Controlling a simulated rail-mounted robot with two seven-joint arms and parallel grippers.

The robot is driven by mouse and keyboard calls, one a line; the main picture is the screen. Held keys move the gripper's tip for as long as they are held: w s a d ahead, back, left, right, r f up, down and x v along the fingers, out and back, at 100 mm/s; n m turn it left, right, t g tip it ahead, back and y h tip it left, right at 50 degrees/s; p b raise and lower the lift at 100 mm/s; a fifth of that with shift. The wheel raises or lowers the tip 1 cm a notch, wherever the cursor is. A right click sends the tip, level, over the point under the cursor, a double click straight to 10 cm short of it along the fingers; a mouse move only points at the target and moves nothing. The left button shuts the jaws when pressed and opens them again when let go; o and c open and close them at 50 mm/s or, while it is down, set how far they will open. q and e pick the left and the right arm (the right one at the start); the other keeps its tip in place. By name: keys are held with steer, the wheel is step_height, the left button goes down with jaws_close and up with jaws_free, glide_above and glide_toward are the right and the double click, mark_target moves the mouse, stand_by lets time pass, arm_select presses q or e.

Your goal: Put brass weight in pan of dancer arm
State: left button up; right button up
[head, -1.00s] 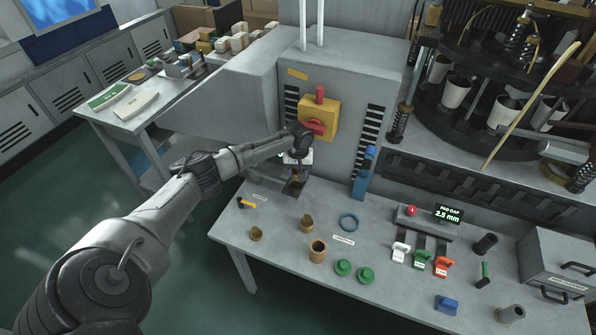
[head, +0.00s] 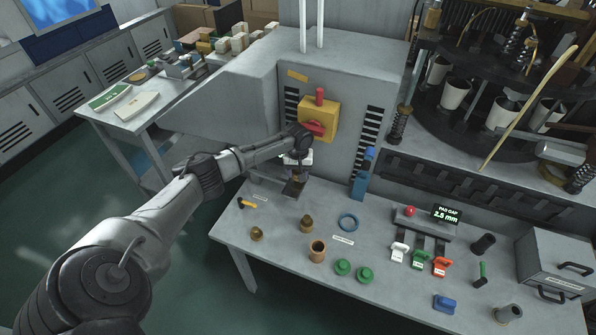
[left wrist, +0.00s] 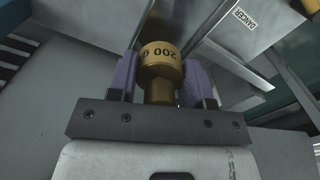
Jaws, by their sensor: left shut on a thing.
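My left gripper (head: 297,172) hangs over the back left part of the bench. In the left wrist view its two purple-padded fingers (left wrist: 160,75) are shut on a brass weight (left wrist: 161,68) marked 200 g. A grey metal part with a DANCER label (left wrist: 246,22) lies beyond the weight. In the head view a dark metal piece (head: 293,188) sits just below the gripper, partly hidden by it. I cannot tell whether the weight touches it, and I cannot make out the pan clearly. My right gripper is not in view.
The grey cabinet with a yellow switch (head: 318,115) rises behind.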

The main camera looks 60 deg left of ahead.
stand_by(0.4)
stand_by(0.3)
arm_select(q)
steer(key=shift+p, duration=0.55)
steer(key=shift+f, duration=0.25)
stand_by(0.5)
steer(key=shift+f+b, duration=0.4)
steer(key=shift+f, duration=0.25)
steer(key=shift+f, duration=0.45)
stand_by(0.4)
stand_by(0.4)
